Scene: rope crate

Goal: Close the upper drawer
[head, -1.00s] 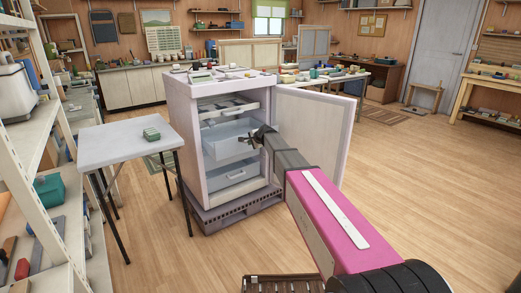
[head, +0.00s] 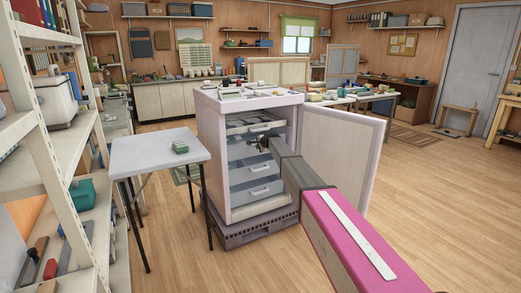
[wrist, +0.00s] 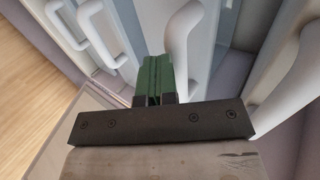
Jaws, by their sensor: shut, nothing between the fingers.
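The white cabinet (head: 211,150) stands open in the middle of the head view, with a stack of grey-blue drawers inside. The upper drawer front (head: 240,151) looks about in line with the drawer (head: 249,173) below it; my arm covers its right part, so I cannot tell whether a small gap remains. My gripper (head: 264,143) is at the drawer fronts, partly hidden by my own arm. In the wrist view its green fingers (wrist: 153,83) are together and empty, close beside a white handle (wrist: 181,45). I cannot tell whether they touch it.
The cabinet door (head: 342,150) stands wide open to the right of my arm. A shelf rack (head: 62,150) lines the left edge. The floor on the right is clear.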

